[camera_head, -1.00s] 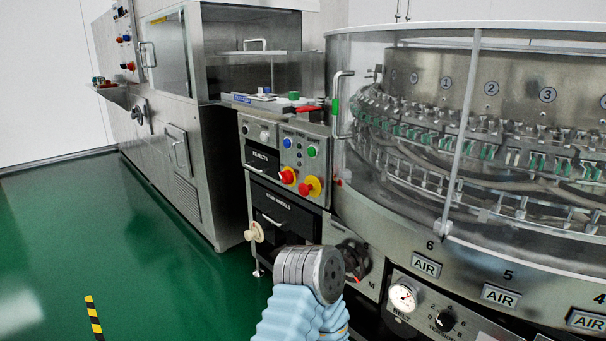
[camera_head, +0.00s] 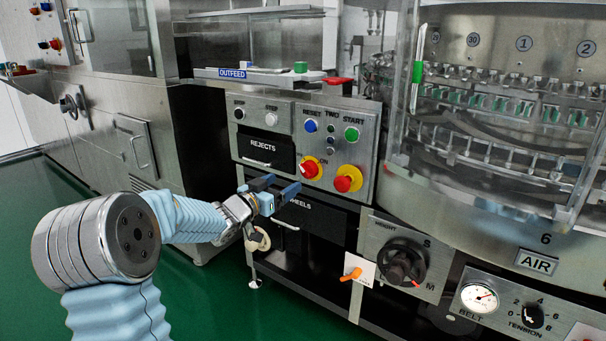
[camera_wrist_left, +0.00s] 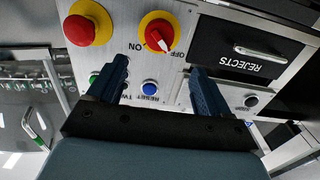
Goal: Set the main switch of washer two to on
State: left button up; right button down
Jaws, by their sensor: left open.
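The control panel (camera_head: 350,140) marked TWO carries a red rotary switch (camera_head: 310,169) on a yellow disc, with ON and OFF labels. It also shows upside down in the left wrist view (camera_wrist_left: 157,36), its white mark pointing toward the OFF side. A red mushroom button (camera_head: 347,179) on yellow sits beside it, also in the left wrist view (camera_wrist_left: 86,24). My left gripper (camera_head: 280,188) is open and empty, in front of the panel, below and left of the switch. Its two dark blue fingers (camera_wrist_left: 160,88) are apart, with the switch beyond them. My right gripper is not in view.
Blue RESET (camera_head: 311,126) and green START (camera_head: 352,134) buttons are above the switch. The REJECTS drawer (camera_head: 265,148) is left of it. An orange lever (camera_head: 351,274) and a black rotary knob (camera_head: 403,266) lie below right. The glass-walled washer (camera_head: 500,130) stands to the right.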

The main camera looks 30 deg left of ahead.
aim_at(305, 171)
pick_arm(q)
jog(key=w, duration=0.7)
jog(key=w+d, duration=0.1)
jog(key=w, duration=0.2)
jog(key=shift+w, duration=0.2)
jog(key=c, duration=1)
